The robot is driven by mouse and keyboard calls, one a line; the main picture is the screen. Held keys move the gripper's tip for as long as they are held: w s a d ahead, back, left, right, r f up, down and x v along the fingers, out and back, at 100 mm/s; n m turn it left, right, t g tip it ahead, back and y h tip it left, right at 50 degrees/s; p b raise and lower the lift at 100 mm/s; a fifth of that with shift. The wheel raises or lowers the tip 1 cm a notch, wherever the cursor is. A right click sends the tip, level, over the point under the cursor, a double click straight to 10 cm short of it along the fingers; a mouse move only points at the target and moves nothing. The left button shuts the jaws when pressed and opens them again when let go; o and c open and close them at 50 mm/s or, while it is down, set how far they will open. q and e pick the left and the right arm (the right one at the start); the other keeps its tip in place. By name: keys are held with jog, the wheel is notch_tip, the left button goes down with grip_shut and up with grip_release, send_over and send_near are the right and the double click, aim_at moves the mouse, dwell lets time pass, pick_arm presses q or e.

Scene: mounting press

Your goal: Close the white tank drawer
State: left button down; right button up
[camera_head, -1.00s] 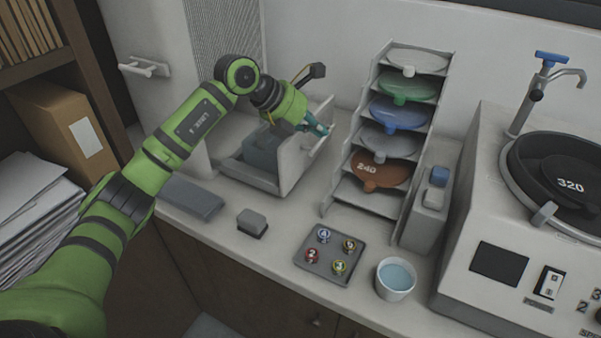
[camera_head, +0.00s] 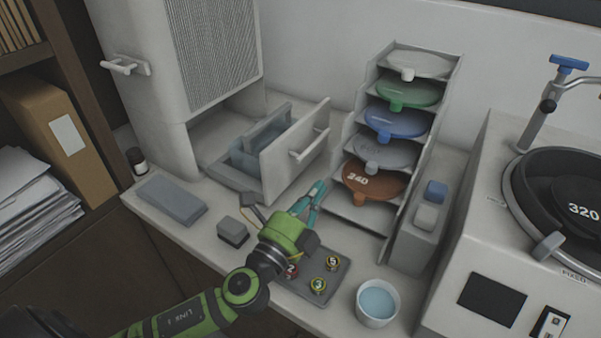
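The white tank drawer (camera_head: 275,166) stands pulled out from the base of the tall white cabinet unit (camera_head: 160,70). Its front panel faces right and carries a white bar handle (camera_head: 310,147). A translucent grey-blue tank (camera_head: 262,142) sits inside it. My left gripper (camera_head: 312,196) is just in front of the drawer panel, below and right of the handle, apart from it as far as I can see. Its teal fingers point up and away, and nothing shows between them. Whether they are parted is hard to tell at this size. My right gripper is not in view.
A rack of coloured discs (camera_head: 392,120) stands close to the right of the drawer. A grey tray with numbered samples (camera_head: 327,272) lies partly under my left arm. A cup of water (camera_head: 377,302), a small grey block (camera_head: 232,231) and a flat grey slab (camera_head: 171,200) are nearby.

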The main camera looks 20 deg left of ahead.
pick_arm(q)
jog(key=s+a+f+n+g+y, duration=0.2)
jog(key=s+a+f+n+y, duration=0.1)
jog(key=a+f+n+y, duration=0.15)
jog(key=w+a+p, duration=0.1)
jog(key=w, duration=0.2)
jog(key=w+a+p, duration=0.1)
jog(key=w+a, duration=0.1)
jog(key=w, duration=0.2)
jog(key=w+a+p, duration=0.1)
jog(key=w, duration=0.2)
jog(key=shift+w+a+f+p, duration=0.1)
jog(key=shift+w+a+p, duration=0.05)
jog(key=shift+a+p, duration=0.15)
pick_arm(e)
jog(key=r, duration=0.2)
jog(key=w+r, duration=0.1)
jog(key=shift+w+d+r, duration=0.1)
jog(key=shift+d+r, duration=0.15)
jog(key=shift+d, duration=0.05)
